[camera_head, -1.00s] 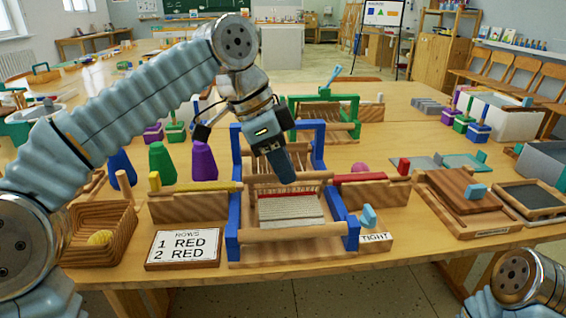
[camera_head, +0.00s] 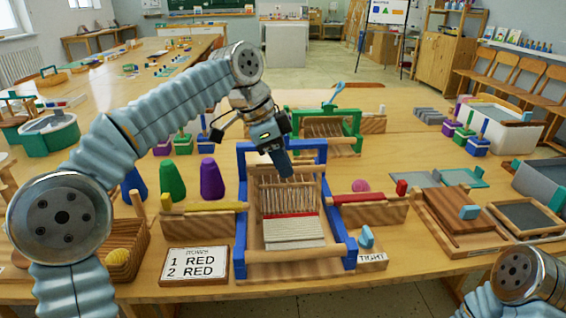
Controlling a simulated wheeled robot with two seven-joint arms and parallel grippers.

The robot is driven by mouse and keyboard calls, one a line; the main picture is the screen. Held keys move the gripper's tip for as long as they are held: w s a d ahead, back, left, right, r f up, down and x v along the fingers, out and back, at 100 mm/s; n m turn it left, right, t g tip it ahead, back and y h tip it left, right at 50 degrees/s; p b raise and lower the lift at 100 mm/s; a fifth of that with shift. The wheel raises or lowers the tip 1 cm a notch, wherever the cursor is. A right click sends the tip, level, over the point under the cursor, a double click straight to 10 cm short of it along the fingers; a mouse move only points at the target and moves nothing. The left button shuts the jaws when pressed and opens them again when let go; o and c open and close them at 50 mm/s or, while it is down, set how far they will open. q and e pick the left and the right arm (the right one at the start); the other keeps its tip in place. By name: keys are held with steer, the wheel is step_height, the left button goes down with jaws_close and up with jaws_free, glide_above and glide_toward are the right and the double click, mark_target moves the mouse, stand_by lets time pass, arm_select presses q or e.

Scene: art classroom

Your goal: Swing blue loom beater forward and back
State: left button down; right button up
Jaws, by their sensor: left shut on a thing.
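The blue loom (camera_head: 243,215) stands at the front middle of the table, with blue side posts and wooden rollers. Its wooden beater (camera_head: 262,195), with a thin-wired reed, stands roughly upright inside the frame. Cream cloth with a red edge (camera_head: 293,233) lies in front of the reed. My left gripper (camera_head: 284,168) reaches down from above and is shut on the beater's top bar; its fingers hide the middle of that bar. My right gripper is out of view.
A card reading "1 RED 2 RED" (camera_head: 194,268) lies front left. A yellow shuttle (camera_head: 205,206) and a red shuttle (camera_head: 362,198) rest on wooden blocks beside the loom. A green loom (camera_head: 353,125) stands behind. Purple and green cones (camera_head: 211,180) stand at left.

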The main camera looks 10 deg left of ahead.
arm_select(q)
steer(key=shift+w, duration=0.1)
stand_by(0.3)
steer(key=c, duration=1.1)
jaws_free()
steer(key=shift+r, duration=0.15)
steer(key=v, duration=0.7)
steer(key=shift+a+r, duration=0.1)
